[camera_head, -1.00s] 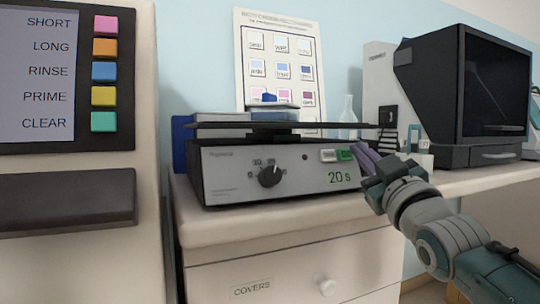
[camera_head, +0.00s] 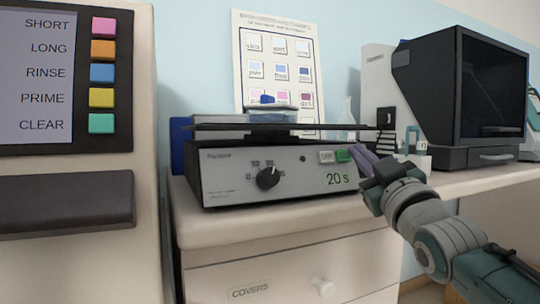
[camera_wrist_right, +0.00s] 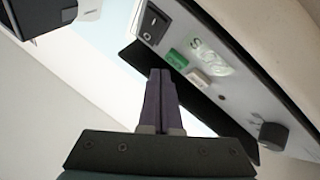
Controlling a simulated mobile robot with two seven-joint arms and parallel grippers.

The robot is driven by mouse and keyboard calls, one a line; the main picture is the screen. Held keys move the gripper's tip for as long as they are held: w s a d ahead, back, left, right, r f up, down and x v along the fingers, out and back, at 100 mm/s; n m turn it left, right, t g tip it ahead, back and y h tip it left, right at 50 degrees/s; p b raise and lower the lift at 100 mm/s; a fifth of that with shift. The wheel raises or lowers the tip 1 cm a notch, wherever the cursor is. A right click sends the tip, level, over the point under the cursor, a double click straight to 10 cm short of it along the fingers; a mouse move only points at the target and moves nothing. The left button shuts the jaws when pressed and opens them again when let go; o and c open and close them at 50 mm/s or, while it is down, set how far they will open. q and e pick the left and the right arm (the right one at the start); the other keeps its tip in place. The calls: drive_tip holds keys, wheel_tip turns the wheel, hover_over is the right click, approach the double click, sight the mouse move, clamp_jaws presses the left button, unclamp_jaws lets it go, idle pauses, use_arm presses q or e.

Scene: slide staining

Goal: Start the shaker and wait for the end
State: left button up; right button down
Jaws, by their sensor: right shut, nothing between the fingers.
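The shaker (camera_head: 230,185) stands on the counter with its dial (camera_head: 268,178) and a green display reading 20 s. Its green button (camera_head: 344,155) and a pale button (camera_head: 326,157) sit at the upper right of the front panel. My right gripper (camera_head: 360,154) is shut and empty, its purple fingertips close beside the green button; whether they touch is unclear. In the right wrist view my shut fingers (camera_wrist_right: 160,78) point toward the panel, just short of the green button (camera_wrist_right: 176,59) in the picture. A clear, blue-topped container (camera_head: 268,114) rests on the dark shaker platform (camera_head: 230,131).
A panel with coloured buttons (camera_head: 103,75) stands at the left. A dark hooded box (camera_head: 490,95) stands right of the shaker, with a glass flask (camera_head: 346,112) behind. A poster (camera_head: 278,50) hangs at the back. A COVERS drawer (camera_head: 285,280) is below.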

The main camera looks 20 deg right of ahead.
idle(0.7)
drive_tip(key=shift+w+f+b, duration=0.2)
drive_tip(key=shift+w+b, duration=0.1)
drive_tip(key=shift+b, duration=0.15)
drive_tip(key=shift+w, duration=0.1)
